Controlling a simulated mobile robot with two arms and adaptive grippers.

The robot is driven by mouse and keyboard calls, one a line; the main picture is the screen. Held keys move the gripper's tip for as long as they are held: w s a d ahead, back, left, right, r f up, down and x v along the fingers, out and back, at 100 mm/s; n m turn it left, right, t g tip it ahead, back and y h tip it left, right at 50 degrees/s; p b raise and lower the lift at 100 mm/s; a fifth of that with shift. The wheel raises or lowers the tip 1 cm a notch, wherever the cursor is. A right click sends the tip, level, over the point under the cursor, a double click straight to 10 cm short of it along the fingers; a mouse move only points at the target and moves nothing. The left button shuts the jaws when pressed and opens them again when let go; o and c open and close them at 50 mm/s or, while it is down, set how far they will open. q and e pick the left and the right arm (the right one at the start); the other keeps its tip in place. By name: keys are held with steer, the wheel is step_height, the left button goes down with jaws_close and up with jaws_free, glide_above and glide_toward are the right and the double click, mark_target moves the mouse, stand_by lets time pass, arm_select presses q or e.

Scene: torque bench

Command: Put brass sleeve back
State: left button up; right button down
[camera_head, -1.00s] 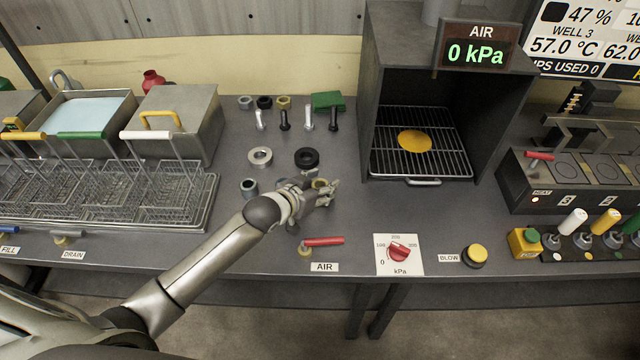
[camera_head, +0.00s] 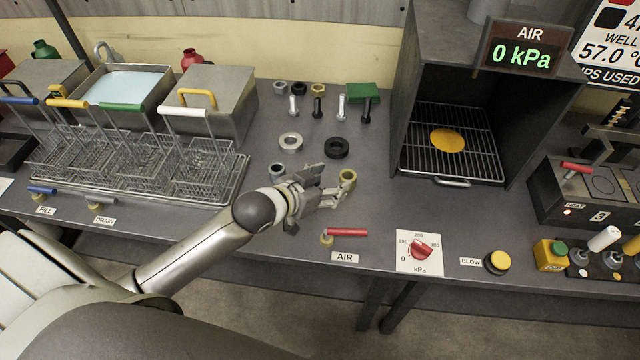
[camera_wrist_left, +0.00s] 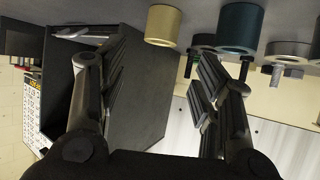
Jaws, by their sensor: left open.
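The brass sleeve (camera_head: 347,178) stands upright on the dark bench top, just beyond my left fingertips in the head view. My left gripper (camera_head: 332,192) is open and empty, held low over the bench. In the left wrist view, which looks upside down, the brass sleeve (camera_wrist_left: 163,27) shows between the two spread fingers of my left gripper (camera_wrist_left: 160,62), past their tips. I see no clear contact between fingers and sleeve. A dark steel sleeve (camera_head: 277,172) stands to the left, partly next to my wrist. My right gripper is not in view.
Behind lie a pale ring (camera_head: 291,142), a black ring (camera_head: 337,148), several bolts and nuts, and a green block (camera_head: 363,92). An open dark chamber (camera_head: 452,150) stands right. The red AIR lever (camera_head: 346,232) and pressure dial (camera_head: 420,249) are near the front edge.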

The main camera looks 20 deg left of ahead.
arm_select(q)
steer(key=shift+v, duration=1.55)
